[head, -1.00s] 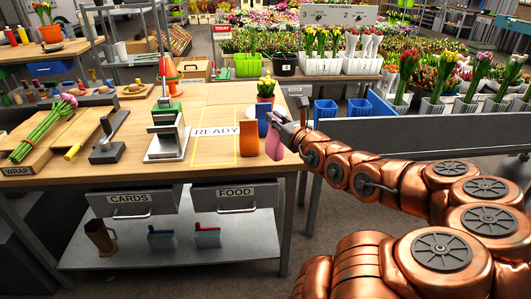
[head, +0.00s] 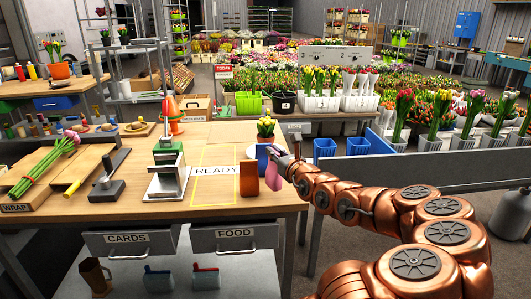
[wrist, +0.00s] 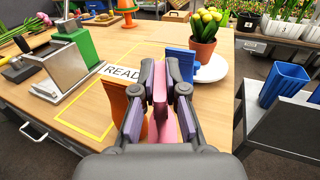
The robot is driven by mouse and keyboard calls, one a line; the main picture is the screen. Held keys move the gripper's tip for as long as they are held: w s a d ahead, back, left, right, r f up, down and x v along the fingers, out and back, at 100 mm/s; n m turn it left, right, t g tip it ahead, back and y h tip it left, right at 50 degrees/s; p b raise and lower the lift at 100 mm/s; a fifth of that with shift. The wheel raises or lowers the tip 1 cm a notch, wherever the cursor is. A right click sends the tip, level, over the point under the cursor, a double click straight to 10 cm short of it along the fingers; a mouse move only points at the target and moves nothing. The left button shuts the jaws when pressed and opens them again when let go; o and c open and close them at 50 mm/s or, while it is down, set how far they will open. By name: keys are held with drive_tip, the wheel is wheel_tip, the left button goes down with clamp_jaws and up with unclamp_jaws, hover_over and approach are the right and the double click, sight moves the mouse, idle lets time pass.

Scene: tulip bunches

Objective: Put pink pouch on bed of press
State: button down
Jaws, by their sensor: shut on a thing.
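The pink pouch (head: 272,174) is held at the right edge of the wooden table, just right of the orange pouch. My gripper (wrist: 160,100) is shut on the pink pouch (wrist: 161,122), with a finger on each side of it. In the head view my gripper (head: 280,158) partly hides the pouch's top. Whether the pouch touches the tabletop is hard to tell. The press (head: 167,168), green and grey metal, stands on the table left of the READY mark; it also shows at the upper left of the wrist view (wrist: 60,72). Its bed (head: 168,184) looks empty.
An orange pouch (head: 248,174) stands close left of the pink one, with a blue pouch (head: 263,155) behind. A potted tulip (head: 266,128) stands at the back. The yellow-outlined READY area (head: 215,184) between press and pouches is clear.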

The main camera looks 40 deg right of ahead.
drive_tip(key=w+d+f+p, duration=0.2)
drive_tip(key=w+d+f, duration=0.1)
drive_tip(key=w, duration=0.4)
drive_tip(key=shift+w+f, duration=0.2)
drive_tip(key=shift+f, duration=0.5)
drive_tip(key=c, duration=1.2)
unclamp_jaws()
drive_tip(key=b+v, duration=0.1)
drive_tip(key=v, duration=1.1)
drive_tip(key=shift+b, duration=0.4)
